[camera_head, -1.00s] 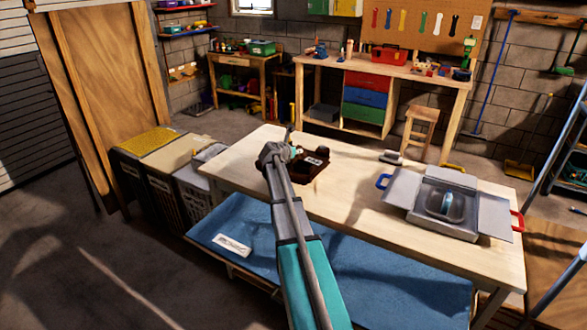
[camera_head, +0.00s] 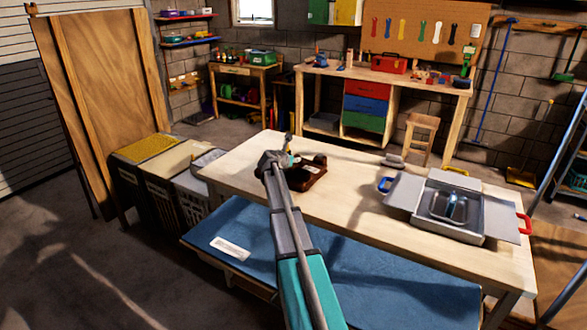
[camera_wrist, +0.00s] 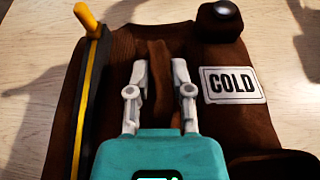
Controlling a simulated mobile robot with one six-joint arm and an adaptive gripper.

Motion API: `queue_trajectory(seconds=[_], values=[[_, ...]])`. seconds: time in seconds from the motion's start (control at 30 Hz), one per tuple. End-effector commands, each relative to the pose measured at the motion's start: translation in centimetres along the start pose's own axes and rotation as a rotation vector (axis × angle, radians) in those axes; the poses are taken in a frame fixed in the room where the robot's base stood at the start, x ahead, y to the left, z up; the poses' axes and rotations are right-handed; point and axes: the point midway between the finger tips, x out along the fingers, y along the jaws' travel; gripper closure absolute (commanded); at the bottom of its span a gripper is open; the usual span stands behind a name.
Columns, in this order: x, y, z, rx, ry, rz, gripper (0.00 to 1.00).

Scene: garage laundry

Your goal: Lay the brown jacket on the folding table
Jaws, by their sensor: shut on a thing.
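The brown jacket (camera_head: 310,174) is a small dark brown bundle over the pale folding table (camera_head: 350,208), left of its middle. A white patch reading COLD (camera_wrist: 233,84) shows on the jacket in the wrist view. My gripper (camera_wrist: 159,70) is shut on a raised fold of the brown jacket (camera_wrist: 115,60), with brown cloth between its fingers. In the head view my arm hides part of the jacket. I cannot tell whether the cloth rests fully on the tabletop or hangs slightly above it.
A black and yellow handled thing (camera_wrist: 90,85) and a dark knob-like thing (camera_wrist: 220,20) lie beside or over the jacket. Bins (camera_head: 160,180) stand left.

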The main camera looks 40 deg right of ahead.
Motion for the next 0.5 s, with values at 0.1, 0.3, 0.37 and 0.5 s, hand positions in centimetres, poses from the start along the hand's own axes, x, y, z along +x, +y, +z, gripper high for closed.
queue_trajectory(seconds=[0.1,0.3,0.37,0.5], values=[[0.2,0.1,-0.1,-0.001,-0.001,0.000,1.00],[1.2,0.7,-0.9,-0.001,-0.001,0.000,1.00],[1.3,0.6,-1.4,-0.001,-0.001,0.000,1.00],[1.7,0.5,-2.5,-0.001,-0.001,0.000,1.00]])
